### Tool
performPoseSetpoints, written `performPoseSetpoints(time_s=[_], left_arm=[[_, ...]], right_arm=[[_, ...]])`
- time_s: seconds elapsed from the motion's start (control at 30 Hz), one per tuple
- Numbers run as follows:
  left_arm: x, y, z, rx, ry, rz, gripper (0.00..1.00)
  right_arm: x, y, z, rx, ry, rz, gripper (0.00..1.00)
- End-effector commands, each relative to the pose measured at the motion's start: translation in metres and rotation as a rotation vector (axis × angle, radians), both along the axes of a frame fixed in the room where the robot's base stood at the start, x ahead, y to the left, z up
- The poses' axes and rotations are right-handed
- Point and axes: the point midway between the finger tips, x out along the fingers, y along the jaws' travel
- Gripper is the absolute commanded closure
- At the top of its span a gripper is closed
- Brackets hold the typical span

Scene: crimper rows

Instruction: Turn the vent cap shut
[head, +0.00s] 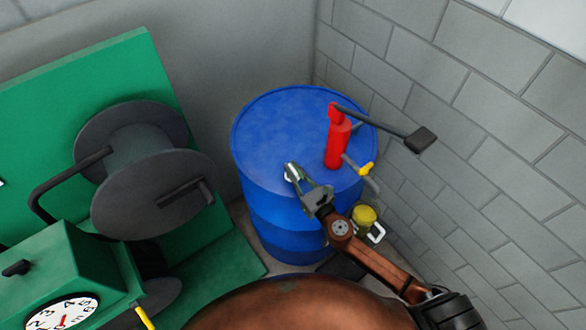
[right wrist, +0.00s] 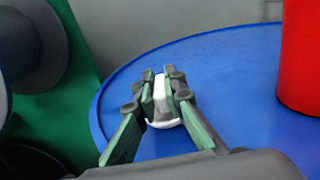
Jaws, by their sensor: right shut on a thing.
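The vent cap (right wrist: 160,90) is a small white piece on top of the blue drum (head: 270,115). In the right wrist view it stands between my right gripper's fingers (right wrist: 160,88), which are shut on its upright part. A pale round base shows below the fingers. In the head view my right gripper (head: 291,172) reaches over the drum's near top from the lower right and mostly hides the cap. The drum's blue lid (right wrist: 225,75) also shows in the right wrist view. My left gripper is not in view.
A red hand pump (head: 338,145) with a dark handle (head: 420,139) and yellow-tipped spout stands on the drum, right of my gripper. A yellow item (head: 364,215) sits beside the drum. A green machine with dark reels (head: 150,195) is at left. Grey block walls close the back and right.

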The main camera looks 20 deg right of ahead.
Motion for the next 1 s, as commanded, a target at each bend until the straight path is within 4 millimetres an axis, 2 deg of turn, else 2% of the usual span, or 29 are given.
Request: performPoseSetpoints(time_s=[0.2,0.4,0.7,1.0], left_arm=[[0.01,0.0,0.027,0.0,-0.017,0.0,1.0],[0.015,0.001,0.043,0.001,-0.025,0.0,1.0],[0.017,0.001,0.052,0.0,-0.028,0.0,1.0],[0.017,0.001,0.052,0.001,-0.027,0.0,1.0]], right_arm=[[-0.001,0.002,0.005,0.006,0.003,-0.154,1.0],[0.0,0.002,0.004,0.006,0.002,-0.339,1.0],[0.0,0.002,0.001,0.004,0.002,-0.598,1.0],[0.0,0.001,0.0,0.002,0.001,-0.773,1.0]])
